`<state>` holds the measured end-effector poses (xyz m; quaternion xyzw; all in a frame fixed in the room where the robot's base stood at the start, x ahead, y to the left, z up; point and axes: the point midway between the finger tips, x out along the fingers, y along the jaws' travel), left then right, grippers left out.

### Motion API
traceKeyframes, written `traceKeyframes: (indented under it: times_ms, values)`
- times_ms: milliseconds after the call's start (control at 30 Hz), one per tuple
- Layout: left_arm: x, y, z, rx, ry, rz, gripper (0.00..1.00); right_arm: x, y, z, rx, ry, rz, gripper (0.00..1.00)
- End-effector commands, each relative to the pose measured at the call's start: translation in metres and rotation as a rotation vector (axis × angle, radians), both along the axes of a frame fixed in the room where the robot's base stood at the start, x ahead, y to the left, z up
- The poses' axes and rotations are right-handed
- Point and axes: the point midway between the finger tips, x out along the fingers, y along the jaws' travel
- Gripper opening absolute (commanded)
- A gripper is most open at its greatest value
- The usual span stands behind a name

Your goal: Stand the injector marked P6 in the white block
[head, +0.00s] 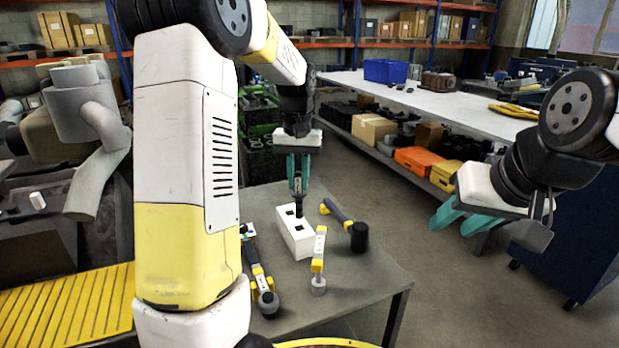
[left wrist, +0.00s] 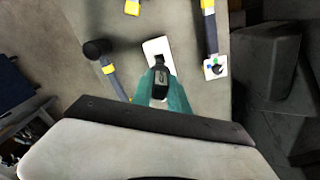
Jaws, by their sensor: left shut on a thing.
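The white block (head: 296,239) lies on the grey table, with dark square openings in its top. It also shows in the left wrist view (left wrist: 152,46). My left gripper (head: 298,186) points down over the far end of the block. It is shut on a dark injector (head: 298,209), seen from above in the left wrist view (left wrist: 161,78). The injector is upright, its lower end at or just above the far opening; I cannot tell whether it has entered. Its marking is not readable. My right gripper (head: 462,220) is open and empty, right of the table.
A black-headed mallet (head: 358,236) lies right of the block. A yellow-banded tool with a grey end (head: 318,262) lies at its near right. Another yellow-banded tool (head: 259,275) lies to its left. The grey table (head: 365,290) has free room at the near right.

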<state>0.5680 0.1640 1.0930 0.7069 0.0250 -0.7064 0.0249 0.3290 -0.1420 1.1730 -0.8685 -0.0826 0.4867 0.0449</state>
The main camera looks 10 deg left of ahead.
Motion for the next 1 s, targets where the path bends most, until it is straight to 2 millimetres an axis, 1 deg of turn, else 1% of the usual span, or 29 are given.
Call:
traceKeyframes:
  times_ms: [267,1000]
  values:
    - [0.0,0.0,-0.001,0.0,0.0,0.0,0.0,0.0,0.0,0.0,0.0,0.0,0.0,0.38]
    - [0.0,0.0,-0.027,0.0,0.001,0.0,0.0,0.0,0.0,0.0,0.0,0.0,0.0,0.38]
